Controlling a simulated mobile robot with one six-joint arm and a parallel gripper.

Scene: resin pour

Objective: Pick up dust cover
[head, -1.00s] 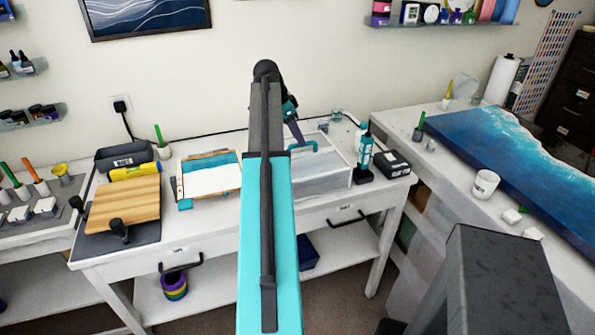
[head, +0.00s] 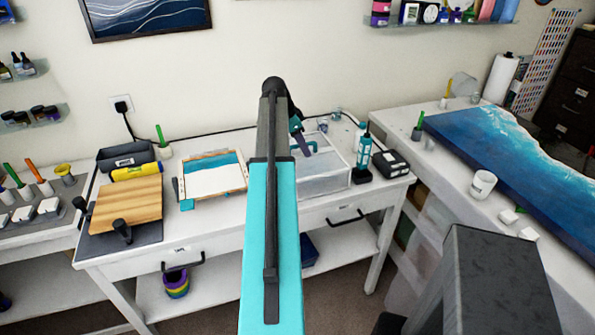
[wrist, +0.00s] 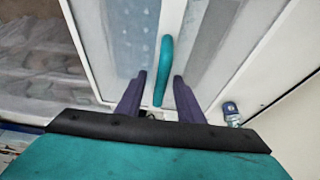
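The dust cover (head: 325,184) is a clear box with pale edges and stands on the white bench, right of my arm in the head view. In the wrist view the cover (wrist: 128,45) fills much of the picture, with its teal bar handle (wrist: 163,70) near the middle. My gripper (wrist: 160,78) is open, with one purple finger on each side of the handle's near end. Neither finger visibly presses on it. In the head view my gripper (head: 304,143) is over the cover, and the handle is mostly hidden.
A framed blue and white panel (head: 213,178) lies left of my arm. A teal bottle (head: 364,152) and a black box (head: 391,163) stand close to the cover's right. A small jar (wrist: 230,112) sits near the cover in the wrist view. The wall is behind.

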